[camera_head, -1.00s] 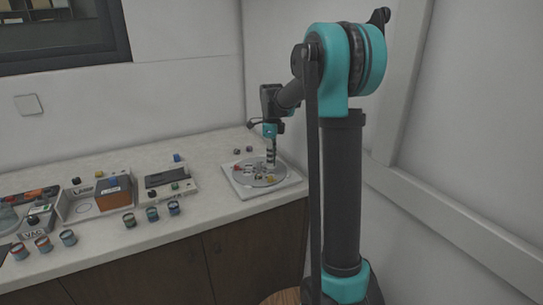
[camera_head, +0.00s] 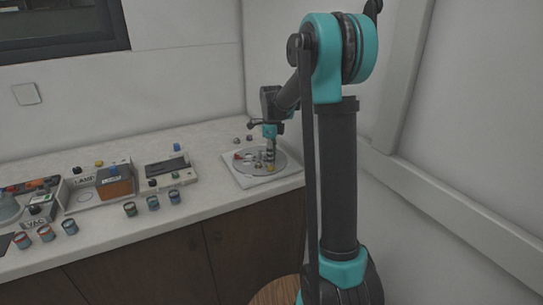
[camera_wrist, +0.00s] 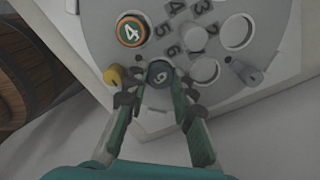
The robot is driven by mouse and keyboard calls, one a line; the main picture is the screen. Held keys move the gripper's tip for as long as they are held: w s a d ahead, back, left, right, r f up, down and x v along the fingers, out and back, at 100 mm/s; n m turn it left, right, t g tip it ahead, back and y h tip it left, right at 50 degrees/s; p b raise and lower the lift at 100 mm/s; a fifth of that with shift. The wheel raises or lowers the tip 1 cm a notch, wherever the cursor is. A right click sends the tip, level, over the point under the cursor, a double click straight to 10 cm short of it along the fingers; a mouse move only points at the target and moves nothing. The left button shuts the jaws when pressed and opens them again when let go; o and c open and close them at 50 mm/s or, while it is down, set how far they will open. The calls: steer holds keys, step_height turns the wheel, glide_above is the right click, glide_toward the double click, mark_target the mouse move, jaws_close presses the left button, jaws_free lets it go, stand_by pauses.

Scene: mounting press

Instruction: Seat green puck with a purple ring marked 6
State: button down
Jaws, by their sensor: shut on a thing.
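My gripper (camera_wrist: 155,98) is shut on a dark round puck (camera_wrist: 159,74) with a pale mark that looks like a 6. Its green and purple colours are hard to make out in the shade. The puck is between the fingertips, over the front part of the grey round plate (camera_wrist: 95,22). I cannot tell whether it is in a hole or just above one. The plate also shows in the head view (camera_head: 242,168), with my gripper (camera_head: 269,158) over its right side. Printed numbers run around the plate's middle.
A green puck with an orange ring marked 4 (camera_wrist: 131,30) sits in the plate beside my gripper. A yellow knob (camera_wrist: 112,76) is close to the left finger. Empty round holes (camera_wrist: 205,70) lie to the right. Several pucks (camera_head: 153,202) stand on the counter at left.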

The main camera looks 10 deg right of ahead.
stand_by(0.3)
steer(key=c, duration=1.2)
jaws_free()
steer(key=shift+f, duration=0.1)
step_height(320, 180, up, 12)
steer(key=s+d+f+n+t, duration=0.1)
steer(key=s+f+n, duration=0.5)
steer(key=s, duration=0.4)
steer(key=s+d+f+n+t, duration=0.1)
steer(key=s+f+n, duration=0.5)
steer(key=s+n, duration=0.3)
steer(key=s+d+f+n+t, duration=0.2)
steer(key=s+f+n, duration=0.5)
steer(key=s, duration=0.4)
steer(key=shift+s+n, duration=0.25)
steer(key=shift+n, duration=0.05)
